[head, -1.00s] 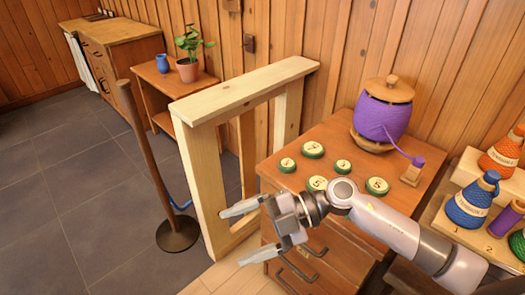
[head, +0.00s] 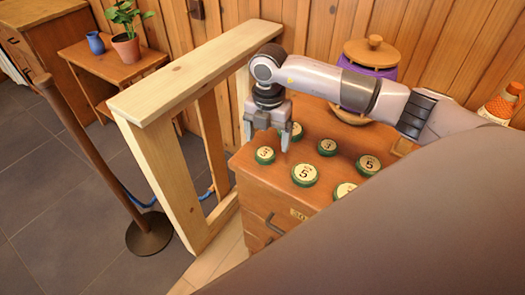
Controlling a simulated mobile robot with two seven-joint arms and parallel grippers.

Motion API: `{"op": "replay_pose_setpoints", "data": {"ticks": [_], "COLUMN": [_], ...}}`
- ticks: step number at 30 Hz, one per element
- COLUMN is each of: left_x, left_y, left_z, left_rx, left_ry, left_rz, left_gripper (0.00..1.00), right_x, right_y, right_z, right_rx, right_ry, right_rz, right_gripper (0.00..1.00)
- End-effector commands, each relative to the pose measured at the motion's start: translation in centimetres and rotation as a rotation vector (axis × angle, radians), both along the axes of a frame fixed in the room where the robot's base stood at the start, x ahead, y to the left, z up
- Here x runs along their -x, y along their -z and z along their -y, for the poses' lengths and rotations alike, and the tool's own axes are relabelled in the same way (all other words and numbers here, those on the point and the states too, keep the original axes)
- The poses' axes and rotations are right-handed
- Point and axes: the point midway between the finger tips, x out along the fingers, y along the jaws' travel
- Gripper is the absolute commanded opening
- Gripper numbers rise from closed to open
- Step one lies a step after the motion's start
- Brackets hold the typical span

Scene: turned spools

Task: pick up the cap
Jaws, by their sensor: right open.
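Several round green-rimmed caps with cream numbered tops lie on the wooden cabinet (head: 247,170). One cap (head: 264,155) is near the left edge, a larger cap (head: 305,174) marked 5 is near the front edge, and another cap (head: 327,146) is farther back. The pictures do not tell which one the task means. My right gripper (head: 267,137) is open and points down over the left part of the cabinet top, close to the left cap, with nothing between its fingers. A further cap (head: 345,190) is partly hidden at the lower right. My left gripper is not in view.
A pale wooden frame (head: 165,95) stands just left of the cabinet. A purple spool (head: 356,95) with a wooden lid (head: 371,52) stands behind my right arm. A post (head: 85,145) on a round base and a side table (head: 100,62) are farther left.

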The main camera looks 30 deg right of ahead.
Motion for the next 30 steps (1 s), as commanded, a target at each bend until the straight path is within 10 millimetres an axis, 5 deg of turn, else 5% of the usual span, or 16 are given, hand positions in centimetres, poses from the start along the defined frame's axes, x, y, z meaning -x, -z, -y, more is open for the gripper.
{"op": "replay_pose_setpoints", "data": {"ticks": [9,17,23,30], "left_x": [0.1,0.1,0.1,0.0], "left_y": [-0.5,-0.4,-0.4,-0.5], "left_z": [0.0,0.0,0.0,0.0], "left_rx": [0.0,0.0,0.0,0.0], "left_ry": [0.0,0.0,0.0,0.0], "left_rz": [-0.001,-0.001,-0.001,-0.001], "left_gripper": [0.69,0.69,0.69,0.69], "right_x": [-0.2,-0.3,-0.3,-0.3], "right_y": [4.2,4.5,4.5,4.5], "right_z": [-0.6,-0.6,-0.6,-0.6], "right_rx": [-0.003,-0.004,-0.004,-0.004], "right_ry": [-0.003,-0.003,-0.003,-0.003], "right_rz": [-0.002,0.0,0.0,0.001], "right_gripper": [0.87,0.87,0.28,0.28]}}
